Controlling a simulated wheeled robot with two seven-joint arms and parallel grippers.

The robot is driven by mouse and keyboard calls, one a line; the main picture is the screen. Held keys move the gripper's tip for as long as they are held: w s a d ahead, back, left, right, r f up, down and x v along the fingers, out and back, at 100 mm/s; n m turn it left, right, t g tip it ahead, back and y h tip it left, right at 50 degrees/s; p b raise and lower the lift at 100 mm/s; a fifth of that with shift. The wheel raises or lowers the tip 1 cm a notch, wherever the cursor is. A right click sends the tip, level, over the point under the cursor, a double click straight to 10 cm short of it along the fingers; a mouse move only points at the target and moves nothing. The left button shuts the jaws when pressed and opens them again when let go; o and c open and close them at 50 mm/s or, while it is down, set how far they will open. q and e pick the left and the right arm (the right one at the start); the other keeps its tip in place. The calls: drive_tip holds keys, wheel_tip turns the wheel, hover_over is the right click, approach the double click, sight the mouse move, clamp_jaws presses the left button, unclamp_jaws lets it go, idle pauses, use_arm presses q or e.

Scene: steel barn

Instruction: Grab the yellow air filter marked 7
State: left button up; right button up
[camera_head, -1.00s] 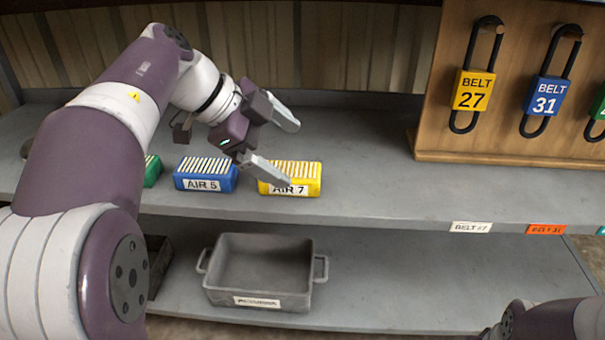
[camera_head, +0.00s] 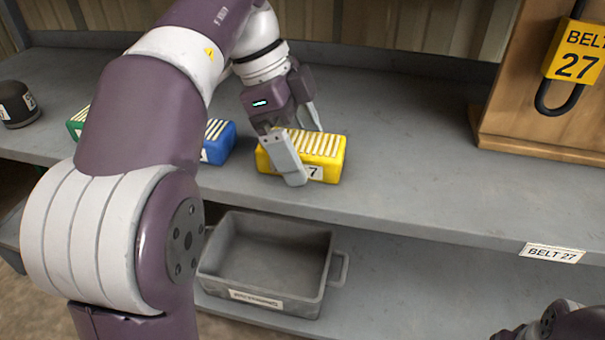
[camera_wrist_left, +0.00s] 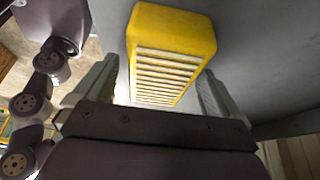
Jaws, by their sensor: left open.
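The yellow air filter (camera_head: 325,157) sits on the upper grey shelf, its white pleats facing up and a label ending in 7 partly hidden by a finger. My left gripper (camera_head: 302,150) is open over it, one finger in front of the filter and the other behind it. In the left wrist view the yellow filter (camera_wrist_left: 172,50) lies beyond and between the two spread fingers of the left gripper (camera_wrist_left: 155,95), with no clear contact. My right gripper is not in view; only part of my right arm shows at the lower right.
A blue filter (camera_head: 219,142) stands left of the yellow one, partly behind my arm, with a green filter (camera_head: 77,121) further left. A dark round can (camera_head: 17,104) is at the far left. A grey bin (camera_head: 325,272) sits on the lower shelf.

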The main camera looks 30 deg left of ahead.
use_arm(q)
drive_tip(key=shift+d+f, duration=0.1)
drive_tip(key=shift+f+p, duration=0.25)
drive_tip(key=shift+p, duration=0.15)
idle(0.4)
drive_tip(key=c, duration=1.1)
